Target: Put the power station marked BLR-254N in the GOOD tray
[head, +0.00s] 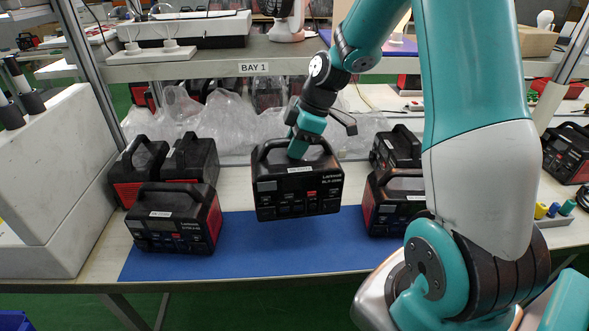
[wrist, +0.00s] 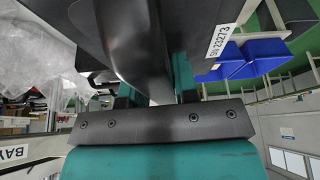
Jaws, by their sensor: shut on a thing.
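My gripper (head: 303,146) is shut on the top handle of a black power station (head: 298,190). Its front faces the head camera, with a small screen, a red patch and a marking that seems to begin BLR; the rest is too small to read surely. It hangs or stands over the back edge of the blue mat; I cannot tell whether it touches. In the wrist view the handle (wrist: 140,45) lies between the teal fingers (wrist: 158,88), beside a white label (wrist: 219,40) reading SN 23273. No tray marked GOOD is readable.
Red-and-black stations stand at left (head: 175,220) and right (head: 395,205), with more behind them. The blue mat (head: 250,250) is clear in front. Plastic wrap (head: 240,120) lies behind, under the BAY 1 shelf (head: 200,67). Blue bins (wrist: 262,52) show in the wrist view.

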